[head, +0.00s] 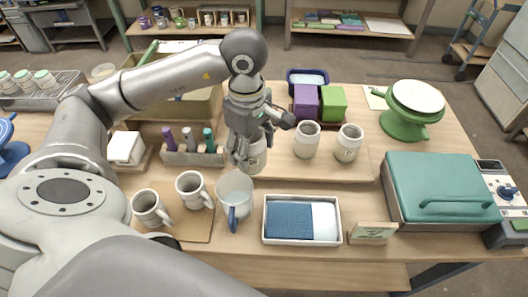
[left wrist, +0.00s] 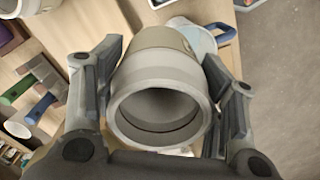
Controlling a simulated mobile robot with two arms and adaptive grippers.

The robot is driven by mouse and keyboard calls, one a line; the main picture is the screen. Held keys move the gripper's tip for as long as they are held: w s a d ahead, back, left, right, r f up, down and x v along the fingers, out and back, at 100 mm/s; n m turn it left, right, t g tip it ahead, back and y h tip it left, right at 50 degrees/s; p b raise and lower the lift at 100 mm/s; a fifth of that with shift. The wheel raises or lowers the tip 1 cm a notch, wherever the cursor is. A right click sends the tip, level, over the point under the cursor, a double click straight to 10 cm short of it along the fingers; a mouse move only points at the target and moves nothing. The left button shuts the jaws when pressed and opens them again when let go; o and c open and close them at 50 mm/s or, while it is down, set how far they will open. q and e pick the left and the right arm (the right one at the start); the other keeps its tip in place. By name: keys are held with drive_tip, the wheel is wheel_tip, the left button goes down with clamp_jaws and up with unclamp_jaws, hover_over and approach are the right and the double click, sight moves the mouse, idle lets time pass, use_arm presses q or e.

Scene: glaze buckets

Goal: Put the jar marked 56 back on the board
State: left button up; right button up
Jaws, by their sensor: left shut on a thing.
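My left gripper (head: 245,158) is shut on a pale grey jar (head: 257,158) in the head view. The gripper covers much of this jar, and I cannot read a number on it. In the left wrist view the held jar (left wrist: 160,85) is between the two fingers, its open mouth facing the camera. Two similar jars, a middle one (head: 307,142) and a right one (head: 348,145), stand upright on the wooden board (head: 325,171). Their marks are too small to read. I cannot tell whether the held jar touches the board. My right gripper is not in view.
Two mugs (head: 148,207) and a clear pitcher (head: 235,192) stand in front. A white tray (head: 268,237) holds a blue cloth. A purple box (head: 305,103) and a green box (head: 332,104) are behind the jars. A teal-lidded case (head: 440,185) is at right.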

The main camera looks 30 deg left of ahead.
use_arm(q)
drive_tip(key=a+n, duration=0.2)
drive_tip(key=n, duration=0.1)
drive_tip(key=shift+n, duration=0.3)
drive_tip(key=shift+a+r+n, duration=0.2)
drive_tip(key=shift+a+n, duration=0.3)
drive_tip(key=shift+n, duration=0.4)
drive_tip(key=shift+w, duration=0.25)
drive_tip(key=w+f+p, duration=0.1)
drive_tip(key=w+f, duration=0.2)
drive_tip(key=w, duration=0.1)
drive_tip(key=w+a+f+p, duration=0.1)
drive_tip(key=w+f+p, duration=0.1)
drive_tip(key=w, duration=0.3)
drive_tip(key=w+a+f+p, duration=0.1)
drive_tip(key=w+f, duration=0.3)
drive_tip(key=f, duration=0.1)
drive_tip(key=shift+w+a+p, duration=0.1)
drive_tip(key=shift+w+p, duration=0.05)
drive_tip(key=shift+p, duration=0.2)
wheel_tip(320, 180, down, 2)
drive_tip(key=shift+f+p, duration=0.2)
drive_tip(key=shift+p, duration=0.5)
drive_tip(key=shift+f, duration=0.25)
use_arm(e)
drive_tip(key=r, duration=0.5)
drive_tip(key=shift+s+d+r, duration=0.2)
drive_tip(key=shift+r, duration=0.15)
